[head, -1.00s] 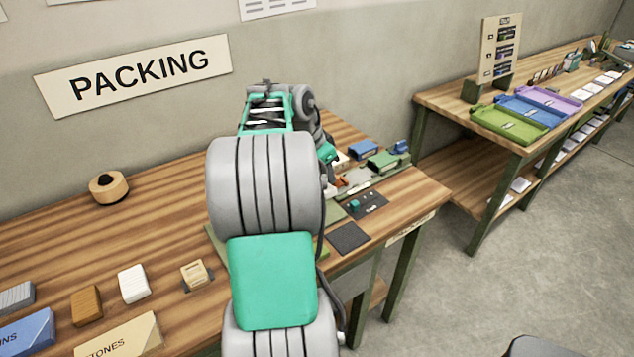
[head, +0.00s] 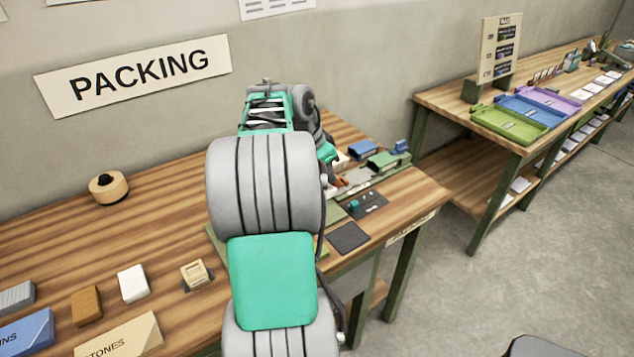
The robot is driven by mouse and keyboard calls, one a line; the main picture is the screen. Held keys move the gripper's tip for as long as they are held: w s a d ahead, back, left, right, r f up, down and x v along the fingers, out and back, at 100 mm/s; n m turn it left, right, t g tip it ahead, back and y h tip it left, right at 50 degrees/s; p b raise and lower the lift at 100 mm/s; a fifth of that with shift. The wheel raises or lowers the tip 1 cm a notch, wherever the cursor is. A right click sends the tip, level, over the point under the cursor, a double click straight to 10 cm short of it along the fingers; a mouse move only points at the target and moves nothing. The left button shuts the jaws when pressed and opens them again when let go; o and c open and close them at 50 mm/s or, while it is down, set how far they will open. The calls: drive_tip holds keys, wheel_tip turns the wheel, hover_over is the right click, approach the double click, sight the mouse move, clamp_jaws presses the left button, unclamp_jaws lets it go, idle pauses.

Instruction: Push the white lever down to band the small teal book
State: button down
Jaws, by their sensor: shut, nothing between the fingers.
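My arm fills the middle of the head view, and its forearm and wrist stand in front of the banding spot on the packing table. My gripper's fingers are hidden behind the arm. A small pale knob (head: 327,182) shows just right of the arm; I cannot tell if it belongs to the white lever. A small teal piece (head: 354,204) rests on a dark mat (head: 372,206); I cannot tell if it is the teal book. No other part of the lever or book can be made out.
The packing table (head: 60,240) holds a tape roll (head: 108,187), a white block (head: 133,284), a brown block (head: 86,304) and a beige block (head: 194,274) at left. Blue (head: 364,149) and green (head: 383,160) items stand at right. A second table (head: 450,101) with trays is beyond a floor gap.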

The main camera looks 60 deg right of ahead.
sight(325, 188)
drive_tip(key=shift+f+b, duration=2.6)
drive_tip(key=shift+f, duration=0.7)
drive_tip(key=shift+r, duration=0.1)
wheel_tip(325, 188, up, 9)
drive_tip(key=p, duration=0.7)
drive_tip(key=shift+r+p, duration=0.15)
drive_tip(key=shift+p, duration=0.15)
